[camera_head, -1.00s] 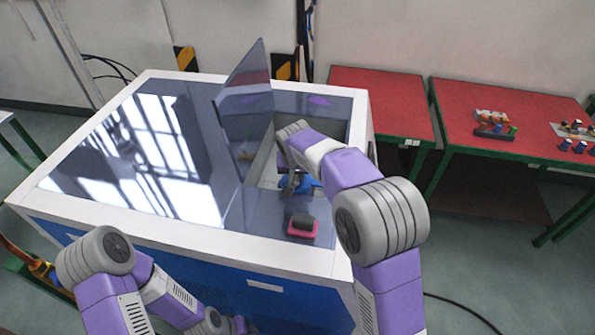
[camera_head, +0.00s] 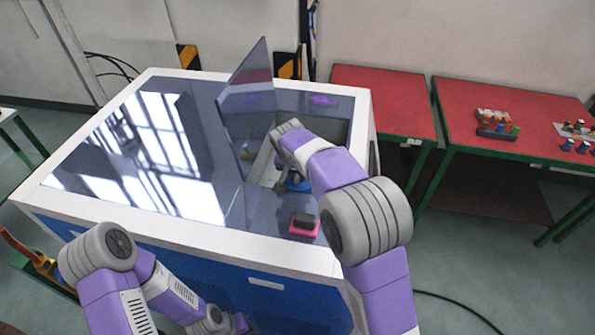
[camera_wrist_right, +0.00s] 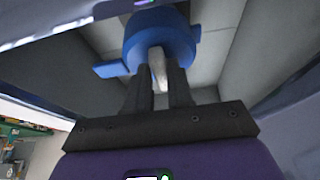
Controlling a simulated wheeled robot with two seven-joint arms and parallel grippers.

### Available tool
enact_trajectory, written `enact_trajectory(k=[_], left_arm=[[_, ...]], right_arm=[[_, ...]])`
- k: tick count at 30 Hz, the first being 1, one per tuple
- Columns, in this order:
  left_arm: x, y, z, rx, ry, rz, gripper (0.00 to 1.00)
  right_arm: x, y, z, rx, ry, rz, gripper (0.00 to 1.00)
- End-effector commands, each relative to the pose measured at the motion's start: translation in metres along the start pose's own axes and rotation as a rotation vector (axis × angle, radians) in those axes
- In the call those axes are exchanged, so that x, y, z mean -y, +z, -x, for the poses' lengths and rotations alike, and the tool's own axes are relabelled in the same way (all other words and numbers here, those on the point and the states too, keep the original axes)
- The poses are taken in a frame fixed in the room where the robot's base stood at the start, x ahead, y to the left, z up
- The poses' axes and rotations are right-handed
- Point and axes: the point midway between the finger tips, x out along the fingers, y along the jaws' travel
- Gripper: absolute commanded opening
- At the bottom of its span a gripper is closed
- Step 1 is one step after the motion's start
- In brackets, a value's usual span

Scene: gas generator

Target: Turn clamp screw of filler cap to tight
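The blue filler cap (camera_head: 298,183) sits in the open recess at the generator's right side, partly hidden by my right arm in the head view. In the right wrist view the cap (camera_wrist_right: 160,36) has a blue lug sticking out to the left. Its pale clamp screw (camera_wrist_right: 158,70) points toward my gripper. My right gripper (camera_wrist_right: 160,82) has its two dark fingers close on either side of the screw and looks shut on it. In the head view my right gripper (camera_head: 281,184) is down in the recess. My left gripper (camera_head: 236,324) is low in front of the generator, its fingers unclear.
The generator's glossy top (camera_head: 160,150) has a raised lid panel (camera_head: 245,105) standing just left of my right arm. A pink-and-black switch (camera_head: 304,224) is on the top near the front edge. Red tables (camera_head: 375,100) with small parts stand at the right.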

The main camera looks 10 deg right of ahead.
Motion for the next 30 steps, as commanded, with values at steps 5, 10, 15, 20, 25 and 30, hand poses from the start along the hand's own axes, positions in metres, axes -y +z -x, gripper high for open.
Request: enact_trajectory(k=[5, 10, 15, 20, 25, 30], left_arm=[[0.0, 0.0, 0.0, 0.0, 0.0, 0.0, 0.43], [0.0, 0.0, 0.0, 0.0, 0.0, 0.0, 0.43], [0.0, 0.0, 0.0, 0.0, 0.0, 0.0, 0.43], [-0.001, 0.0, 0.001, 0.0, 0.0, 0.0, 0.43], [-0.001, 0.0, 0.003, 0.0, 0.0, 0.0, 0.43], [-0.001, 0.0, 0.003, 0.0, 0.0, 0.0, 0.43]], right_arm=[[0.0, 0.0, 0.0, -0.001, -0.001, 0.002, 0.43], [0.0, -0.001, 0.0, -0.002, -0.001, 0.002, 0.43], [0.001, -0.001, 0.009, -0.004, -0.003, 0.003, 0.43], [0.001, -0.001, 0.036, -0.005, -0.005, 0.003, 0.43], [0.001, -0.001, 0.062, -0.004, -0.004, 0.003, 0.43], [0.0, 0.0, 0.075, -0.002, -0.001, 0.002, 0.43]])
